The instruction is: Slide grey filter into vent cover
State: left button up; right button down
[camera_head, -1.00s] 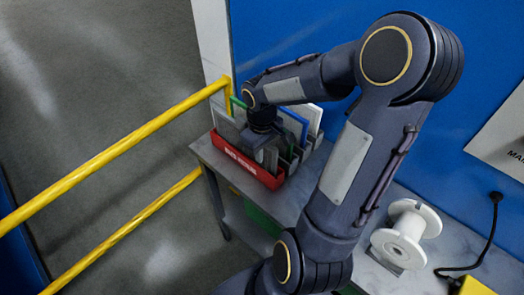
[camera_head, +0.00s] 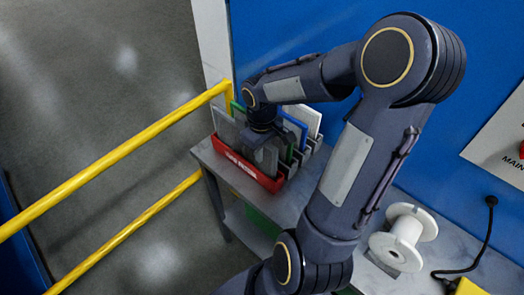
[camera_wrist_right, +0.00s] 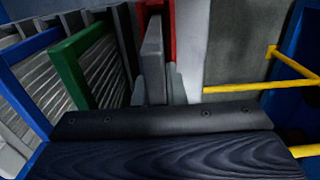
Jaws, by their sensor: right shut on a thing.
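The filter's lower part is hidden there. My left gripper is not in view. I cannot make out a vent cover in these frames.
A green-framed filter (camera_wrist_right: 75,55) and a blue-framed filter (camera_wrist_right: 22,85) stand close beside the held one. The grey table (camera_head: 280,205) carries the rack and a white spool (camera_head: 403,237). A yellow railing (camera_head: 120,155) runs left of the table.

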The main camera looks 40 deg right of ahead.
jog(key=shift+r+p, duration=0.75)
jog(key=shift+r, duration=0.25)
jog(key=shift+r+p, duration=1.2)
jog(key=shift+r, duration=0.3)
jog(key=shift+r+p, duration=0.65)
jog(key=shift+r, duration=1.35)
